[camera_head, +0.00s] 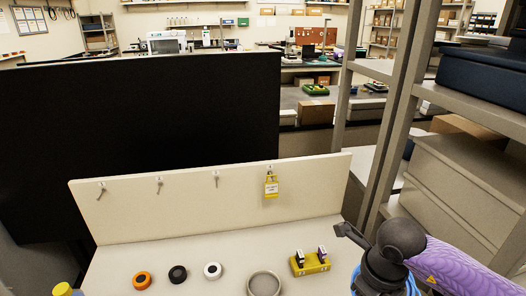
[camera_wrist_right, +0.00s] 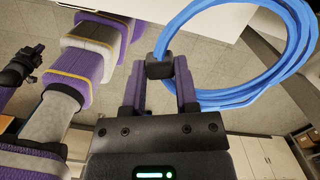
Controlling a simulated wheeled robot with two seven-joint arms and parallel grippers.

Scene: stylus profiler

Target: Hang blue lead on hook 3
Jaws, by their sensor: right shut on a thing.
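The blue lead (camera_wrist_right: 283,75) is a coiled blue cable with a black block (camera_wrist_right: 159,68) on it. In the right wrist view my right gripper (camera_wrist_right: 160,74) is shut on that block, and the coil hangs out to the right. In the head view parts of the blue lead (camera_head: 412,286) show at the bottom right, mostly hidden behind my right wrist. The cream board (camera_head: 130,213) carries a row of hooks. The third hook from the left (camera_head: 216,178) is bare, up and left of my right wrist. A black end part, possibly my left gripper (camera_wrist_right: 24,66), shows small in the right wrist view.
Two more bare hooks, left (camera_head: 101,187) and middle (camera_head: 158,183), precede it. Shelving (camera_head: 400,120) stands right.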

